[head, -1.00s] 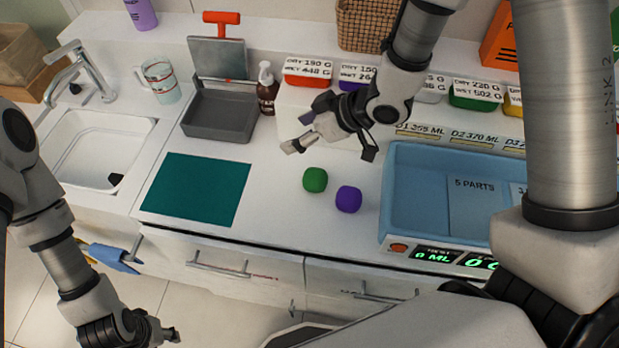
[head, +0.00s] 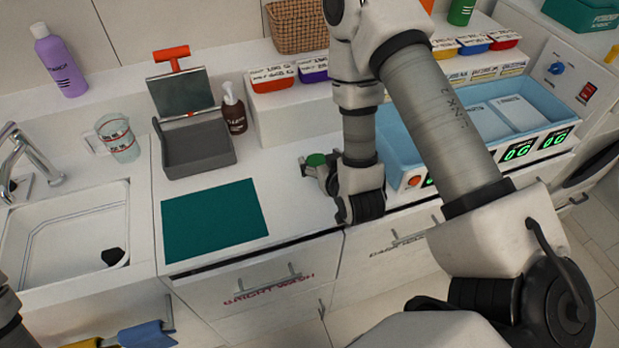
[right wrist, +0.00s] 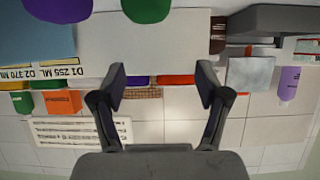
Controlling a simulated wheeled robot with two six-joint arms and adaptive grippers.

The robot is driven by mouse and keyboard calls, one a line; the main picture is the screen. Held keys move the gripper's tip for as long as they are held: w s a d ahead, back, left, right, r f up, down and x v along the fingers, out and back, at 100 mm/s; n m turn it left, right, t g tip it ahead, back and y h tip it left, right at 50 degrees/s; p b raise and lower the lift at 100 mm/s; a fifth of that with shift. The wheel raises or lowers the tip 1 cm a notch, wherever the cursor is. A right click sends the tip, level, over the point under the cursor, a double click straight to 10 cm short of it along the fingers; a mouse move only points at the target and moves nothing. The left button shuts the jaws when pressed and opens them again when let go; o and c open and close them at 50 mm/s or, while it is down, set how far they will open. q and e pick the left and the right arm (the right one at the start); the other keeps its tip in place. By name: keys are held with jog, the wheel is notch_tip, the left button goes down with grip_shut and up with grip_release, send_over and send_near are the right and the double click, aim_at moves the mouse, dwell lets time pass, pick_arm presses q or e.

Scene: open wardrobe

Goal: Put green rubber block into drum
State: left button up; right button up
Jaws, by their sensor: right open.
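The green rubber block (head: 316,160) stands on the white counter to the right of the teal mat. It also shows at the top edge of the right wrist view (right wrist: 146,8). My right gripper (head: 318,175) is close beside it, low over the counter, and partly covers it in the head view. In the right wrist view the jaws (right wrist: 162,82) are apart with nothing between them. My left gripper is out of view; only a bit of that arm shows at the lower left. A dark-rimmed round opening (head: 595,163) at the far right may be the drum; its inside is not clear.
A purple block (right wrist: 60,8) lies near the green one; my right arm hides it in the head view. The blue tray (head: 398,152) is behind that arm. The teal mat (head: 214,220), grey box (head: 198,150) and sink (head: 75,235) are to the left.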

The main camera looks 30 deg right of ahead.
aim_at(318, 159)
jog(key=f, duration=0.1)
jog(key=d+f, duration=0.1)
jog(key=f, duration=0.1)
jog(key=shift+w+d+f+g, duration=0.1)
jog(key=shift+d+f+g, duration=0.05)
jog(key=shift+d+g, duration=0.15)
jog(key=p+x, duration=0.3)
jog(key=x, duration=0.3)
jog(key=shift+a, duration=0.15)
jog(key=shift+w+d+f, duration=0.1)
jog(key=shift+d+f, duration=0.15)
jog(key=shift+a+r, duration=0.1)
jog(key=shift+a, duration=0.1)
jog(key=c, duration=1)
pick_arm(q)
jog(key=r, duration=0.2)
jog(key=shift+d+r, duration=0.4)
pick_arm(e)
jog(key=shift+d, duration=0.1)
jog(key=shift+c, duration=0.7)
